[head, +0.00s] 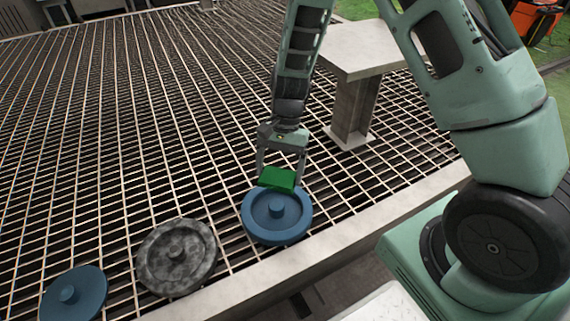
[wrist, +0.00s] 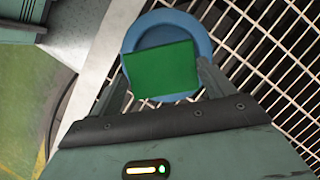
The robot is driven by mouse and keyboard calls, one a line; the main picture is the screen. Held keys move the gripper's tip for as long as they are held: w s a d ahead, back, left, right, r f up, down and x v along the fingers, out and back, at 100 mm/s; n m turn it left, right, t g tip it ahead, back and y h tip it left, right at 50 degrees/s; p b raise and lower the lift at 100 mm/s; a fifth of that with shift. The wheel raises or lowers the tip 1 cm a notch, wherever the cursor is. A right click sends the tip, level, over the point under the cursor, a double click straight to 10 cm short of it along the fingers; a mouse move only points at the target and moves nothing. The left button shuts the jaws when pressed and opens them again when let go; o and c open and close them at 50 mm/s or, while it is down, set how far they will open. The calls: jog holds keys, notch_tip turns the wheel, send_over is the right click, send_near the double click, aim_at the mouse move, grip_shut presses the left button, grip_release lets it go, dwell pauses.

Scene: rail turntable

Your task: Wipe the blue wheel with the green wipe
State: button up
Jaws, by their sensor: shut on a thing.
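The green wipe (head: 278,177) is a small flat block held between the fingers of my gripper (head: 280,172). My gripper is shut on it and points down. A blue wheel (head: 277,224) with a raised hub lies flat on the grating directly below and in front of the wipe. The wipe overlaps the wheel's far rim in the head view; whether it touches cannot be told. In the wrist view the wipe (wrist: 162,70) covers much of the blue wheel (wrist: 135,36), hiding its hub. A second blue wheel (head: 88,293) lies at the lower left.
A mottled grey wheel (head: 162,272) lies between the two blue ones. A pale metal edge (head: 345,231) borders the grating (head: 120,130) in front. A steel pedestal with a flat top (head: 372,50) stands behind right of my gripper. The grating at left is clear.

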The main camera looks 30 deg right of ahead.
aim_at(271, 206)
jog(key=m, duration=0.1)
jog(key=m+t, duration=0.1)
jog(key=m, duration=0.1)
jog(key=m+p, duration=0.1)
jog(key=shift+s+a+m+t+y, duration=0.3)
jog(key=shift+a+m+y, duration=0.05)
jog(key=shift+m+y, duration=0.05)
jog(key=m, duration=0.2)
jog(key=m+t, duration=0.1)
jog(key=shift+s+f, duration=0.3)
jog(key=shift+y, duration=0.3)
notch_tip(271, 206, down, 7)
jog(key=b, duration=0.6)
jog(key=shift+r, duration=0.1)
jog(key=shift+f+b, duration=0.4)
jog(key=shift+f, duration=0.15)
jog(key=shift+a, duration=0.1)
jog(key=shift+w+a, duration=0.1)
jog(key=shift+a, duration=1.1)
jog(key=shift+s+d+f, duration=0.1)
jog(key=shift+d, duration=1.2)
jog(key=shift+s+d+f, duration=0.1)
jog(key=shift+d, duration=1.15)
